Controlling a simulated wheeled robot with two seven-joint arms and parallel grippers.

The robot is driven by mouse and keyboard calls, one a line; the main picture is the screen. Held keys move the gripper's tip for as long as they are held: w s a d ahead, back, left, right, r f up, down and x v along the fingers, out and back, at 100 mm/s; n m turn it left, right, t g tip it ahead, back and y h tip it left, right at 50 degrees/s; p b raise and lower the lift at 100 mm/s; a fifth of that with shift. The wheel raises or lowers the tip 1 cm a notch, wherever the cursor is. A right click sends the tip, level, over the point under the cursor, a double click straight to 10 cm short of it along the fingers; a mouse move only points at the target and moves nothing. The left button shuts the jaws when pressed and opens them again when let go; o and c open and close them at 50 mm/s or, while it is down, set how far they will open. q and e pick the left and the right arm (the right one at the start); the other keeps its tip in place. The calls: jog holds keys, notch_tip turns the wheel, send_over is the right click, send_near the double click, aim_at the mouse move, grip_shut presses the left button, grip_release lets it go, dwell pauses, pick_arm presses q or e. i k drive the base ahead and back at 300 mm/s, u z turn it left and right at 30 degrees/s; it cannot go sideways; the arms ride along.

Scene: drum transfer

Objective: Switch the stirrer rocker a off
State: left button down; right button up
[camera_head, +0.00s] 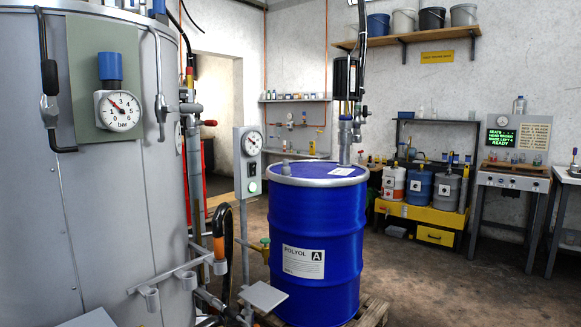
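A grey control box (249,162) stands on a post just left of the blue drum. It has a round gauge (252,143) at the top and a small pale switch-like part (252,169) below. A round greenish part (252,187) sits under that. Which of these is stirrer rocker a, and its position, are too small to tell. The blue drum (318,240) is labelled POLYOL with an A and stands upright on a wooden pallet. A dark motor-like unit (346,77) on a vertical shaft is above its lid. Neither of my grippers is in view.
A large grey tank (100,190) with a bar gauge (118,110) fills the left. Pipes and a black hose (222,235) run between tank and drum. A yellow bench (420,215) with small drums is behind. Open floor (450,285) lies right of the drum.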

aim_at(252, 166)
jog(key=z, duration=0.35)
jog(key=i, duration=1.2)
jog(key=u, duration=0.15)
